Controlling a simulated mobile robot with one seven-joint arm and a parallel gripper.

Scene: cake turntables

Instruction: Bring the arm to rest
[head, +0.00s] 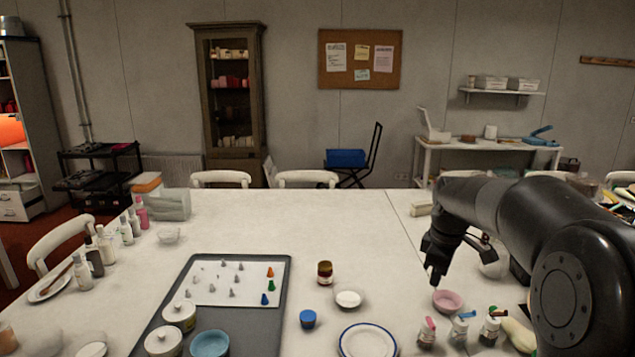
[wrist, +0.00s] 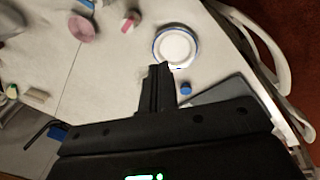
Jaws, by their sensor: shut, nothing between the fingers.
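My arm reaches in from the right of the head view, and my gripper (head: 435,281) hangs pointing down over the right part of the white table (head: 330,225). Its fingers are shut with nothing between them. A pink bowl (head: 448,301) is just right of and below the fingertips in the head view. In the wrist view my gripper (wrist: 160,68) shows shut in the middle, with a blue-rimmed white plate (wrist: 175,47) beyond its tips and a blue jar (wrist: 185,89) beside it.
A dark tray (head: 273,330) holds a white sheet with several piping tips. Several small bottles (head: 427,333) stand at the front right, near the blue-rimmed plate (head: 367,341). A brown jar (head: 325,273) and a small white bowl (head: 348,299) sit mid-table. The table's far middle is clear.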

